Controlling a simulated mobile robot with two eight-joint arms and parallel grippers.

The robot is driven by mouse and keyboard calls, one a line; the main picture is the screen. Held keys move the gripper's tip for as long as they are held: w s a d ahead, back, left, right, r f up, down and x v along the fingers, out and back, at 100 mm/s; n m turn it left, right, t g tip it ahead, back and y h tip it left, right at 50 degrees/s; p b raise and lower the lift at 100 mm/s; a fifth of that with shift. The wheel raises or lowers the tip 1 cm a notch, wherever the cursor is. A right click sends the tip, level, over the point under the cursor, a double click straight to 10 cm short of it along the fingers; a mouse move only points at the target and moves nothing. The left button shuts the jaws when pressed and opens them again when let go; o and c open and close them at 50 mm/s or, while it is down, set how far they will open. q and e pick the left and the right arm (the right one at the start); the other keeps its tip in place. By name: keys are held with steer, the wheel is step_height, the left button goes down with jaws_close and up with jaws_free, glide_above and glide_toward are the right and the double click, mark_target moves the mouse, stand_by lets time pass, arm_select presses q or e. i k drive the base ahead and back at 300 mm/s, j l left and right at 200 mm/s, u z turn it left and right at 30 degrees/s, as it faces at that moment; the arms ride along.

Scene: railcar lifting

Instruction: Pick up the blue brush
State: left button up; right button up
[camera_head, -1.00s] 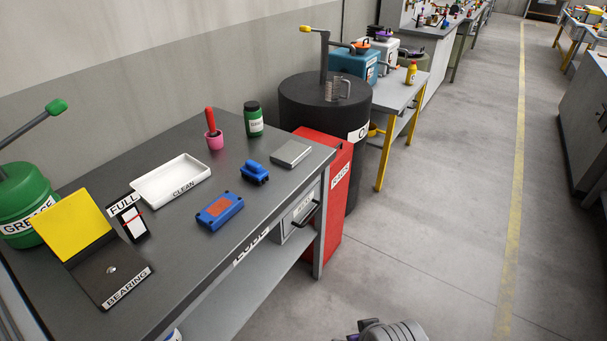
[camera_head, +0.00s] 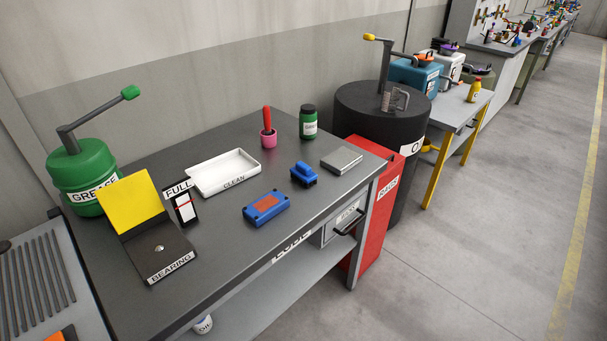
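A small blue brush (camera_head: 303,173) with a raised blue grip lies on the grey workbench (camera_head: 235,241), right of its middle. It sits between the blue box with an orange top (camera_head: 266,207) and a flat grey metal block (camera_head: 341,159). Nothing touches the brush. Neither of my grippers shows in the head view now.
A white tray (camera_head: 224,190), pink cup with a red handle (camera_head: 268,138), green jar (camera_head: 308,122), yellow-lidded bearing box (camera_head: 129,203) and green grease drum (camera_head: 83,176) share the bench. A red cabinet (camera_head: 388,184) and black barrel (camera_head: 418,120) stand at its right end.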

mark_target(302, 173)
steer(key=i+l+u, duration=0.1)
steer(key=i+l, duration=0.25)
steer(key=i+l+u, duration=0.1)
steer(key=i+l, duration=0.2)
steer(key=l, duration=0.2)
steer(key=i+l+u, duration=0.15)
steer(key=i+l, duration=0.15)
steer(key=l, duration=0.2)
